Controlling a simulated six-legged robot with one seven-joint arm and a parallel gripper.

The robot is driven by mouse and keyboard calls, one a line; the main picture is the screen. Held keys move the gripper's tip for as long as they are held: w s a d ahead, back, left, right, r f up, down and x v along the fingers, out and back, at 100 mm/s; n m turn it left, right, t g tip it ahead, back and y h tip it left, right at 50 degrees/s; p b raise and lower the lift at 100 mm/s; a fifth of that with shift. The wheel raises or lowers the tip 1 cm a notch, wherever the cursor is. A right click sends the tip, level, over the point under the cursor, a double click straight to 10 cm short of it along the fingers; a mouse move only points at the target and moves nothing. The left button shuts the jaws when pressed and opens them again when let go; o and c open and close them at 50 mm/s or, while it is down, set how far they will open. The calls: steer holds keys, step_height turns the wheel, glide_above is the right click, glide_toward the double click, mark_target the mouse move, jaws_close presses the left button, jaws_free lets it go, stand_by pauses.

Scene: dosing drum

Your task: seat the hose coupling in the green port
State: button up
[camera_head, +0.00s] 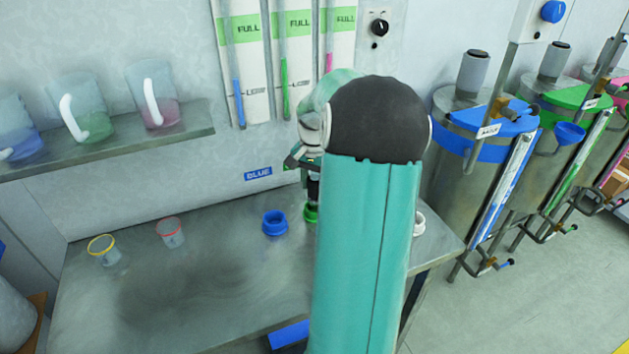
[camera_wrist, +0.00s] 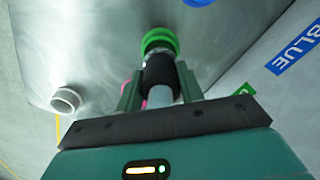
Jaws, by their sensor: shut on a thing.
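The hose coupling is a black sleeve (camera_wrist: 160,72) with a light grey section behind it, between the two fingers of my gripper (camera_wrist: 160,84) in the wrist view. My gripper is shut on it. The green port (camera_wrist: 159,38) is a ringed fitting on the steel bench, directly beyond the coupling's far end. The two line up closely, with a pale band between them; I cannot tell whether the coupling is inside the port. In the head view the dark coupling (camera_head: 313,186) stands upright over the green port (camera_head: 310,212), which my arm partly hides.
A blue port (camera_head: 274,223) sits left of the green one on the bench (camera_head: 190,290). A white port (camera_head: 418,222) is at the right, and a pink part (camera_wrist: 125,112) shows behind my finger. Two small cups stand at the left. Steel drums (camera_head: 470,190) stand beyond the bench.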

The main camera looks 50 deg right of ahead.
steer(key=shift+f, duration=0.3)
stand_by(0.4)
steer(key=shift+f, duration=1)
steer(key=o, duration=1.3)
steer(key=shift+c, duration=0.2)
steer(key=shift+r, duration=3.5)
